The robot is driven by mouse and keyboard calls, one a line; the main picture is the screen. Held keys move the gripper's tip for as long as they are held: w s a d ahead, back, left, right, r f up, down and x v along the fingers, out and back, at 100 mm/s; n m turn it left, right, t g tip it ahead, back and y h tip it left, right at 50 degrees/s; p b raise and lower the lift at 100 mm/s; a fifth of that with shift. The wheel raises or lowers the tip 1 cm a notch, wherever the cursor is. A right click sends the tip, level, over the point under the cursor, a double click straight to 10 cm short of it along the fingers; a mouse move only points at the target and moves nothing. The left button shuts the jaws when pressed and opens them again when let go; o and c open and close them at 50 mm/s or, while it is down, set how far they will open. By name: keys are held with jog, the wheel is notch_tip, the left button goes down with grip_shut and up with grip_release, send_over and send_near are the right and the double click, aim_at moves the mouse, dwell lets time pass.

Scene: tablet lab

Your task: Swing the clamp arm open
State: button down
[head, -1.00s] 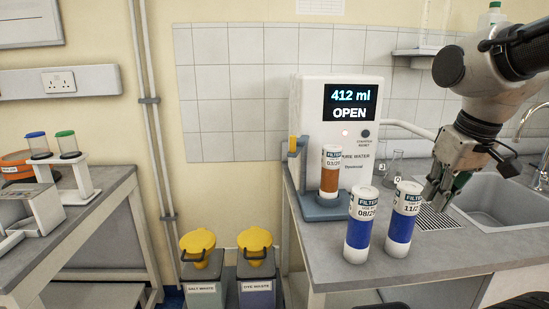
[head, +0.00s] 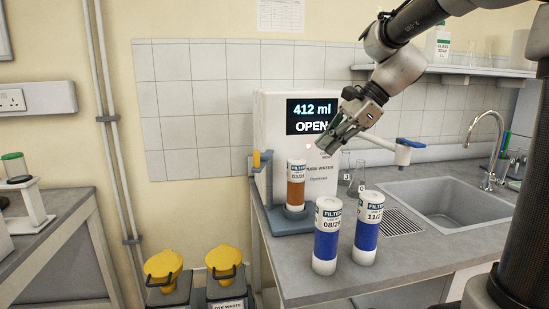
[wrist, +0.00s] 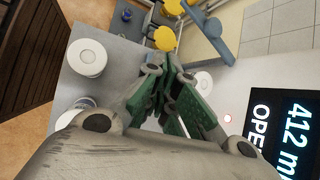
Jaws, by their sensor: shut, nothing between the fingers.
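The white water unit (head: 270,130) stands on the bench; its screen reads "412 ml" and "OPEN". An orange-brown filter (head: 296,190) stands upright on the unit's blue-grey base (head: 280,222). The clamp arm (head: 257,180), blue-grey with a yellow part, appears at the unit's left side, apart from the filter's top. In the wrist view a blue-grey bar (wrist: 222,48) with yellow shows past the fingers. My gripper (head: 334,142) is shut and empty, in front of the unit's screen, above and right of the orange-brown filter. Its green fingers also show in the wrist view (wrist: 174,88).
Two blue filters (head: 326,245) (head: 367,235) stand upright at the bench's front edge. A sink (head: 445,205) lies to the right. A white bar with a blue end (head: 403,153) sticks out behind my gripper. Yellow-lidded waste bins (head: 164,264) stand below left.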

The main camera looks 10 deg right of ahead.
notch_tip(320, 180, up, 3)
jog(key=a+m+y, duration=0.1)
jog(key=a+m, duration=0.1)
jog(key=m, duration=0.3)
send_near(258, 162)
jog(key=shift+w+a+f, duration=0.25)
jog(key=shift+a+f, duration=0.15)
jog(key=shift+f, duration=0.55)
jog(key=shift+w+a+f, duration=0.25)
jog(key=shift+a+f, duration=0.1)
jog(key=shift+f, duration=0.6)
jog(key=shift+w+a+f, duration=0.25)
jog(key=shift+a+f, duration=0.15)
jog(key=shift+f, duration=0.55)
jog(key=shift+w+a, duration=0.15)
jog(key=shift+a, duration=1.3)
jog(key=shift+d, duration=0.15)
